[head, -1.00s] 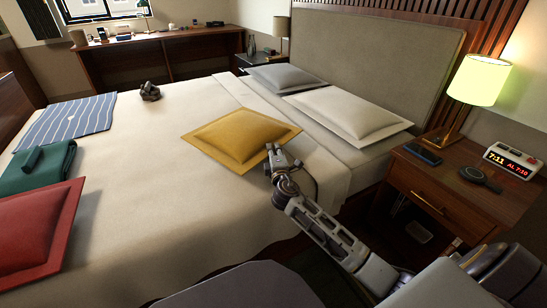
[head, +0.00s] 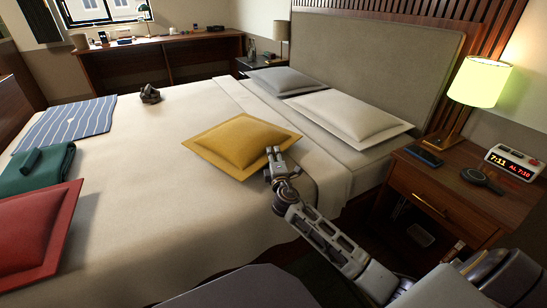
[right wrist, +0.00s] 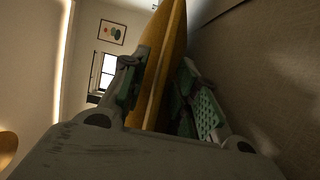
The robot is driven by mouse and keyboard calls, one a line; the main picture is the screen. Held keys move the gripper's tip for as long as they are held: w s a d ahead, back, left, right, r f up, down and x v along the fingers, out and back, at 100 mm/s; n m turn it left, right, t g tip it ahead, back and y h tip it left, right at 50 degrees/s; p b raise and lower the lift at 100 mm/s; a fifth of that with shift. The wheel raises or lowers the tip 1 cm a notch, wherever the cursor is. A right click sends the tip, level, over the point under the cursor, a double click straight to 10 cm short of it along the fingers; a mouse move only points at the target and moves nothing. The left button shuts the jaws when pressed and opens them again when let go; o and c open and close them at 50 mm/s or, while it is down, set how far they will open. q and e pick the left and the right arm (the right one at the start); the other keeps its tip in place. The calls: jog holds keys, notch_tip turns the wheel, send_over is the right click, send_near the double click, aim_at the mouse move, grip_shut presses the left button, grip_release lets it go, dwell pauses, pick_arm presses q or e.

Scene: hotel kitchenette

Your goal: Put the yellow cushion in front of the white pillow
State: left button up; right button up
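The yellow cushion (head: 240,142) lies on the bed, left of and apart from the white pillow (head: 350,113). The white pillow lies near the headboard on the side by the lamp. My right gripper (head: 274,152) is at the cushion's near right edge. In the right wrist view, the cushion (right wrist: 164,65) stands edge-on between the two fingers of the right gripper (right wrist: 165,95), which look closed on its edge. Whether the cushion is slightly raised off the bed I cannot tell. My left gripper is in neither view.
A grey pillow (head: 283,79) lies beyond the white one. A red cushion (head: 32,228), folded green cloth (head: 45,165), striped blue cloth (head: 66,122) and small dark object (head: 150,94) are on the bed. The nightstand (head: 447,195) with lamp (head: 478,85) and clock stands at right.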

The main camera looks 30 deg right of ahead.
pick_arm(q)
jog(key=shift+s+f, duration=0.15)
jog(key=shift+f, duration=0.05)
pick_arm(e)
jog(key=shift+r, duration=0.15)
jog(key=shift+s+a, duration=0.15)
jog(key=shift+s, duration=0.25)
jog(key=shift+p+v, duration=0.7)
jog(key=shift+v, duration=1.1)
jog(key=shift+p+v, duration=0.45)
jog(key=shift+v, duration=1.85)
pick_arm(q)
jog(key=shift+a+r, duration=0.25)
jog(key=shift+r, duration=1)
pick_arm(e)
jog(key=shift+v, duration=1.5)
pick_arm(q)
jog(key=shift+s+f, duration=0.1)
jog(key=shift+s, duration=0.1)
